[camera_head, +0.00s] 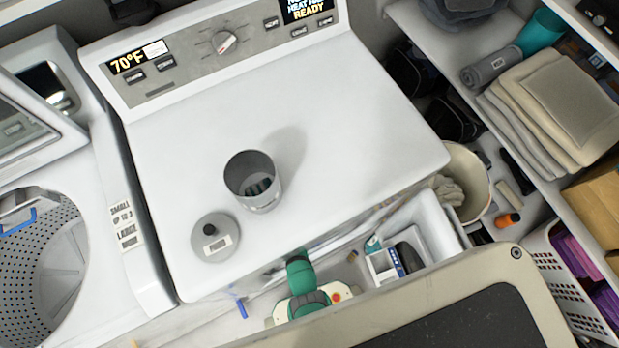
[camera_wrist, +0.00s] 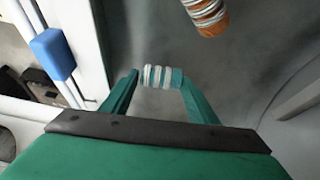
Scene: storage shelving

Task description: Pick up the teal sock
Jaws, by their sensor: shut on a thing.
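In the wrist view my gripper (camera_wrist: 160,82) has its two teal fingers closed on the teal sock (camera_wrist: 162,77), a small roll with teal and white stripes. The sock sits between the fingertips, and the background behind it is grey. An orange and white striped roll (camera_wrist: 207,14) lies beyond, at the upper right, apart from the gripper. In the head view a green part of my arm shows at the front of the white appliance. The fingertips and the held sock are hidden there.
A white appliance (camera_head: 350,110) has a grey canister (camera_head: 252,172) on top with something striped inside, and a round lid (camera_head: 215,238) beside it. Shelves with folded cloths (camera_head: 575,95) stand at the right. A blue block (camera_wrist: 52,53) is left of my gripper.

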